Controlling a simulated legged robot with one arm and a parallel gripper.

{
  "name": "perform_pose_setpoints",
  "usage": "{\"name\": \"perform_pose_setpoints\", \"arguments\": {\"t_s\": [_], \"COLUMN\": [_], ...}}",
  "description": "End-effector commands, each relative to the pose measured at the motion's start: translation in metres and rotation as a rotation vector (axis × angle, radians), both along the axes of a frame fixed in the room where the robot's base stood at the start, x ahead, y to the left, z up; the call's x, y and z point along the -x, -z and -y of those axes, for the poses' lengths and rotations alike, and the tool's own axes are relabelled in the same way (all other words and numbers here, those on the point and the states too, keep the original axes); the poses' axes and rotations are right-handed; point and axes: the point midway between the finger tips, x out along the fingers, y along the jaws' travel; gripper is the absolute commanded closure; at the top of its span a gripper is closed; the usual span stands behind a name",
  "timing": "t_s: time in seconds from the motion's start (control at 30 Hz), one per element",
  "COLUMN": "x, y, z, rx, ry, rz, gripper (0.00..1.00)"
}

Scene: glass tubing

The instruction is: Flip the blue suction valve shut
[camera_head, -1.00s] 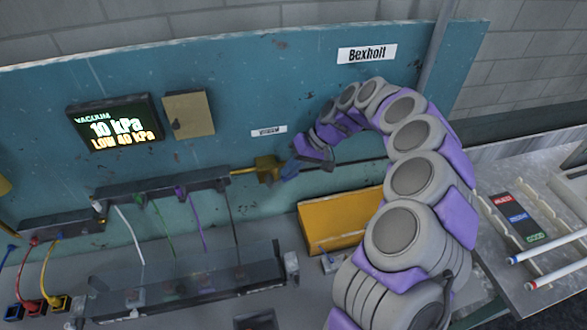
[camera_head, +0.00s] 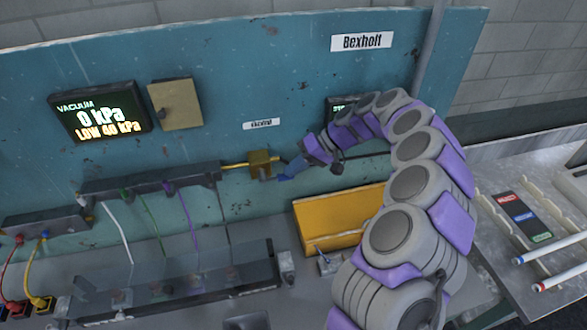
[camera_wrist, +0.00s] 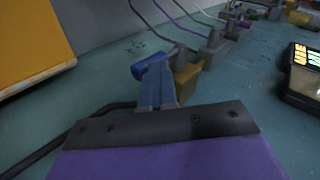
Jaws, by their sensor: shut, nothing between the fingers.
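The suction valve has a brass-yellow body (camera_head: 260,163) on the panel at the right end of the manifold. Its blue handle (camera_head: 287,174) shows just right of the body, partly hidden by my gripper, so its exact angle is hard to tell. In the wrist view the blue handle (camera_wrist: 150,65) lies just beyond the fingertips, with the yellow body (camera_wrist: 187,75) to its right. My gripper (camera_wrist: 157,82) is shut with nothing held, its fingers together and close against the handle; I cannot tell whether they touch.
The vacuum display (camera_head: 99,112) reads 0 kPa, LOW 40 kPa. A yellow bin (camera_head: 338,220) stands below my gripper. A manifold (camera_head: 150,182) with coloured tubes runs left of the valve. A dark hose (camera_head: 362,156) runs right. Markers (camera_head: 550,248) lie far right.

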Motion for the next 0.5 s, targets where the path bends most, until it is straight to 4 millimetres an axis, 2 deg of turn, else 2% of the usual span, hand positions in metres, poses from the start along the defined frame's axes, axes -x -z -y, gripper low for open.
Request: {"name": "perform_pose_setpoints", "arguments": {"t_s": [0.03,0.5], "x": [0.0033,0.0051], "y": [0.0101,0.0068], "z": [0.0026,0.0023], "rx": [0.015,0.014], "ry": [-0.006,-0.007], "rz": [-0.015,-0.018], "gripper": [1.0,1.0]}}
